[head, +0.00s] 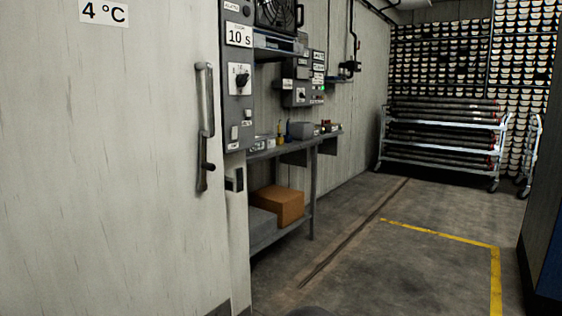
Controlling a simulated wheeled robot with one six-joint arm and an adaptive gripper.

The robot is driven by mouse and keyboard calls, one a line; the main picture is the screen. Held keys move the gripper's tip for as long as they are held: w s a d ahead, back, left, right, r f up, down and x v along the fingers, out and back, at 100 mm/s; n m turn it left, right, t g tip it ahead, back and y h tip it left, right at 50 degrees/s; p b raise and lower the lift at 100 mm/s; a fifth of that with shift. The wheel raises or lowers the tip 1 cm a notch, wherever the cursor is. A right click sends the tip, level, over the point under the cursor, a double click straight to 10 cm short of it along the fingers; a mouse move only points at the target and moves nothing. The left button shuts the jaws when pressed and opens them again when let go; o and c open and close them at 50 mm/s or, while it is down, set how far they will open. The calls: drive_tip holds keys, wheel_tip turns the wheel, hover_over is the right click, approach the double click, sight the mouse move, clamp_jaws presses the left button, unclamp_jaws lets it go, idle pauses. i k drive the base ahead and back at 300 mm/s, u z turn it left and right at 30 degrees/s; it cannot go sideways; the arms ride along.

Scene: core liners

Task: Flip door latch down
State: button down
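A large pale door (110,170) fills the left side of the head view and carries a "4 °C" sign (103,12). A long grey vertical handle (207,100) is mounted near its right edge. Just below the handle is a dark, brownish lever that looks like the latch (204,178); its lower end points down. A small dark catch plate (234,181) sits on the frame to the right of it. The door appears closed against the frame. My gripper is not in view.
Right of the door, a wall panel with a rotary switch (239,79) hangs above a metal bench (313,185) holding a cardboard box (283,204) on its lower shelf. A wheeled rack of long tubes (440,140) stands at the back. The concrete floor (390,270) is clear, with yellow lines.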

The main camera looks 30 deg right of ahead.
sight(201, 185)
drive_tip(key=z, duration=0.95)
drive_tip(key=i, duration=2.75)
drive_tip(key=u, duration=1.4)
drive_tip(key=k, duration=0.8)
drive_tip(key=z, duration=0.1)
